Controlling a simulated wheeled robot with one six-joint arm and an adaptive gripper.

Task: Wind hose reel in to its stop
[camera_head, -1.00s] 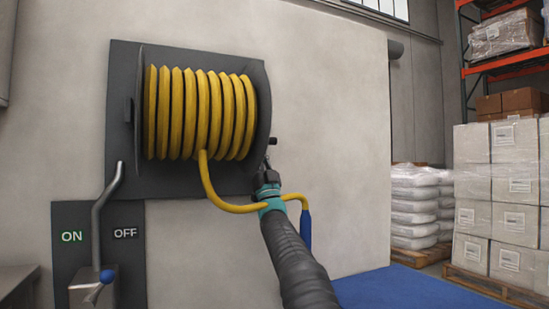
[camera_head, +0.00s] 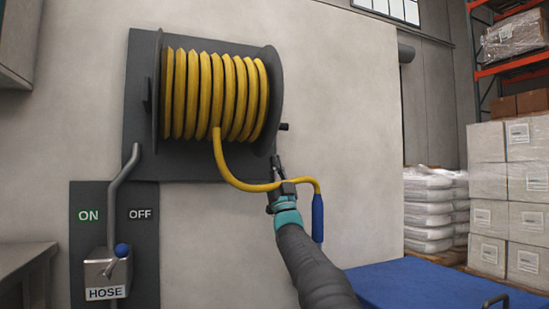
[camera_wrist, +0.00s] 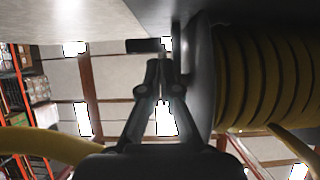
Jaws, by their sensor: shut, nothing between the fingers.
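The hose reel carries several turns of yellow hose (camera_head: 210,95) between dark flanges (camera_head: 268,100) on a wall plate. Hose also shows at the right of the wrist view (camera_wrist: 260,75). A loose length hangs off the drum, loops right and ends in a blue nozzle (camera_head: 318,217). A small dark crank knob (camera_head: 284,127) sticks out at the right flange; a dark block, perhaps this knob, shows in the wrist view (camera_wrist: 144,45). My gripper (camera_head: 275,158) is shut and empty, just below the knob, beside the flange. Its fingers (camera_wrist: 161,65) point up; contact with the knob is unclear.
A HOSE valve box (camera_head: 107,272) with a blue-knobbed lever stands by the ON/OFF panel (camera_head: 143,230), lower left. A grey pipe (camera_head: 120,195) rises from it. A blue surface (camera_head: 420,285) lies lower right, with white sacks (camera_head: 430,215) and wrapped boxes (camera_head: 500,200) behind.

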